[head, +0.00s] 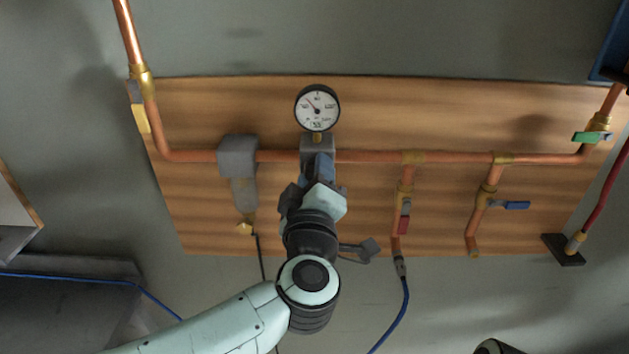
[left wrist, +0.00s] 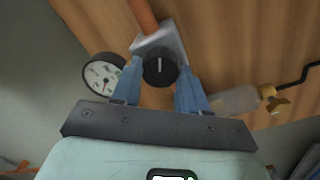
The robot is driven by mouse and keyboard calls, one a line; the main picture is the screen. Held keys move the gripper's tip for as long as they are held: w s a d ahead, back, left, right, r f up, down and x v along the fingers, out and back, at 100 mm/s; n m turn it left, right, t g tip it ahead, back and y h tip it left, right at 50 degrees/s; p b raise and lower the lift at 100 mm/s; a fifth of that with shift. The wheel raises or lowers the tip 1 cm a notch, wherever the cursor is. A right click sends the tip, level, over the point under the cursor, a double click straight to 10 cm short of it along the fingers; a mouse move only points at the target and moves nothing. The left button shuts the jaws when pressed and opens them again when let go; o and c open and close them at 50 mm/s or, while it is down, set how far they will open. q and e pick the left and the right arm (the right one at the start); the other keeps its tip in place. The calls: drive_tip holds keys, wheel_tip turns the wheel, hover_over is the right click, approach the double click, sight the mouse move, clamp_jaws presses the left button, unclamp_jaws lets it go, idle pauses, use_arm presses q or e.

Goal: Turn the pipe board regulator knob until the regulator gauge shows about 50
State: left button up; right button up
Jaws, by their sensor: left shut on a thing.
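The regulator knob (left wrist: 159,66) is round and black with a pale line across its face. It sits on the grey regulator body, which shows in the head view (head: 305,143). My left gripper (left wrist: 161,71) is shut on the knob, one blue finger on each side. In the head view the left gripper (head: 319,168) and arm hide the knob. The regulator gauge (head: 317,108) is a white dial with a black rim above the regulator; its needle points to the upper left. The numbers are too small to read surely. The gauge also shows tilted in the left wrist view (left wrist: 103,77).
A copper pipe (head: 375,157) runs across the wooden board (head: 260,95). A grey filter (head: 238,158) hangs left of the regulator. A red valve handle (head: 405,216), a blue one (head: 516,205) and a green one (head: 586,137) are to the right. A blue hose (head: 400,308) hangs below.

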drive_tip(key=shift+f, duration=0.1)
idle(0.4)
use_arm(q)
drive_tip(key=o, duration=1.1)
drive_tip(key=shift+c, duration=0.2)
drive_tip(key=s+b, duration=0.2)
drive_tip(key=s, duration=1.1)
drive_tip(key=shift+s+a+f, duration=0.15)
drive_tip(key=shift+s+a, duration=0.05)
use_arm(e)
drive_tip(key=shift+s+f, duration=0.3)
drive_tip(key=shift+f, duration=0.25)
drive_tip(key=shift+s+f, duration=0.25)
drive_tip(key=shift+f, duration=0.25)
use_arm(q)
drive_tip(key=shift+w+f, duration=0.1)
